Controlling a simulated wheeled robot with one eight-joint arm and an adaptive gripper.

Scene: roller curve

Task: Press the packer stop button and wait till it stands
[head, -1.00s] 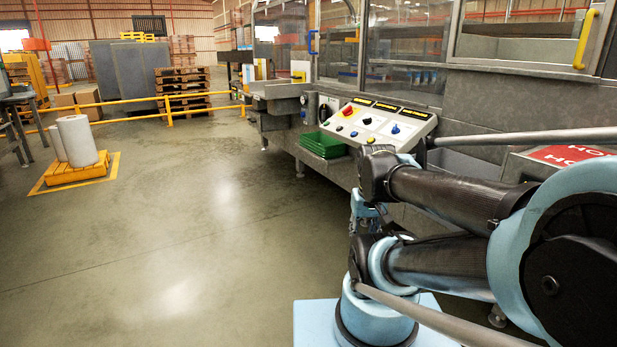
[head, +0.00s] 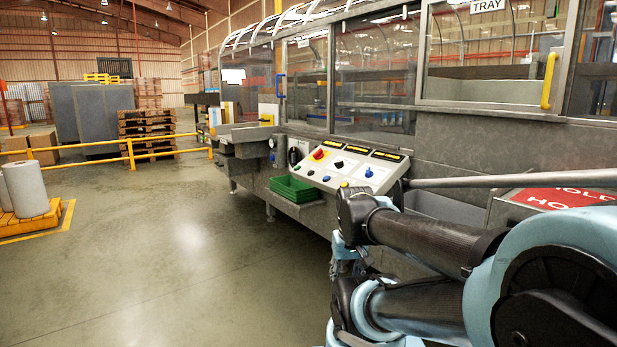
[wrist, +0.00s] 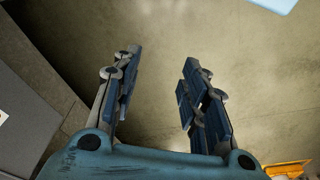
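The packer's sloped control panel (head: 345,168) is on the machine's front in the head view. It carries a red button (head: 319,154) on a yellow base at its upper left, a green button, blue knobs and dark knobs. Black and yellow labels run along its top edge; I cannot read them. My gripper shows in the wrist view (wrist: 158,85); its two fingers are spread apart with nothing between them, above bare floor. In the head view my arm is folded at the lower right, apart from the panel, and the fingers cannot be made out.
A green tray (head: 293,189) sits below the panel. The glazed machine (head: 480,140) stretches along the right, with a red "HOLD" sign (head: 566,197). A yellow rail (head: 130,153) and a yellow pallet with a white roll (head: 25,189) stand at left. The floor between is clear.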

